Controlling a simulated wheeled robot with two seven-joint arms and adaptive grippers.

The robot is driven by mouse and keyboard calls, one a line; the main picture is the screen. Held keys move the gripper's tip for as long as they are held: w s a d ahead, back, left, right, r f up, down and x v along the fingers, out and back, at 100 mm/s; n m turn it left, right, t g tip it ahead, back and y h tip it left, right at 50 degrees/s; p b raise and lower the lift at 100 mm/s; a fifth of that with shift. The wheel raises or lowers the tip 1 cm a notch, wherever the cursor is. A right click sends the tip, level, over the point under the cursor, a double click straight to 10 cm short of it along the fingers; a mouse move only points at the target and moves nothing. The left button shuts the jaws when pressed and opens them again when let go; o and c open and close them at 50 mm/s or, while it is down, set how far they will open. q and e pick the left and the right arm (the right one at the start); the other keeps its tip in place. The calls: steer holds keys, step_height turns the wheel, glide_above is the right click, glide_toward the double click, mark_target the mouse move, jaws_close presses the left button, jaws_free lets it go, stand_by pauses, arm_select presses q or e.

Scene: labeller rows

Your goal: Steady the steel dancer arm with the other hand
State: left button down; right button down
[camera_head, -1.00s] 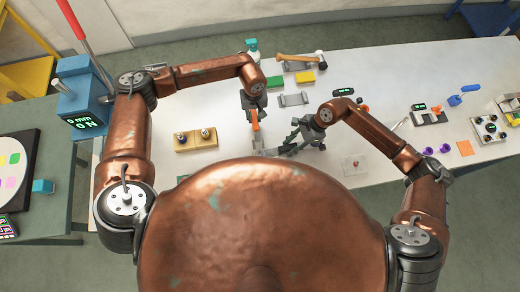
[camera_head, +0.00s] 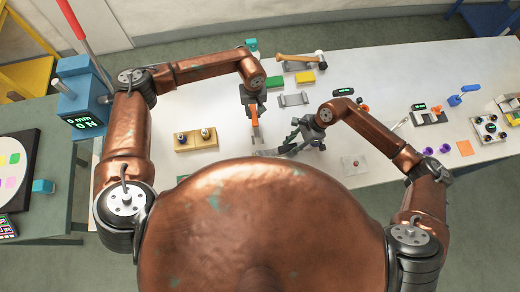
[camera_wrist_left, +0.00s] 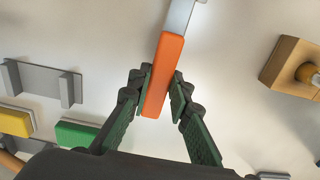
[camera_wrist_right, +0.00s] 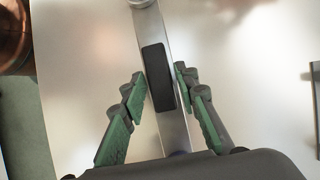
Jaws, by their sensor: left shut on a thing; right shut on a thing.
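My left gripper (camera_head: 254,98) is shut on an orange handle (camera_wrist_left: 165,72) with a steel bar (camera_wrist_left: 181,14) extending from its end. The handle also shows in the head view (camera_head: 254,115). My right gripper (camera_head: 298,140) is shut on the steel dancer arm (camera_wrist_right: 147,25), with its fingers on either side of a black pad (camera_wrist_right: 157,77). In the head view, the steel arm (camera_head: 266,152) shows left of that gripper, low over the white table. The two grippers are close together. My body hides the table nearest me.
A wooden block with two knobs (camera_head: 196,142) stands left of the grippers. A grey bracket (camera_head: 294,99), green block (camera_head: 276,82), yellow block (camera_head: 304,77) and hammer (camera_head: 301,58) lie behind. Several small devices occupy the right of the white table (camera_head: 400,75).

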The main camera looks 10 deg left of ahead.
arm_select(q)
steer(key=shift+w+a+r, duration=0.15)
steer(key=shift+w+r, duration=0.35)
steer(key=shift+r, duration=0.2)
steer(key=shift+w+a+r, duration=0.15)
steer(key=shift+w+r, duration=0.35)
steer(key=shift+r, duration=0.2)
arm_select(e)
steer(key=shift+s+f, duration=0.1)
steer(key=shift+f, duration=0.05)
steer(key=c, duration=1.4)
jaws_free()
steer(key=shift+c, duration=0.2)
steer(key=v, duration=1.2)
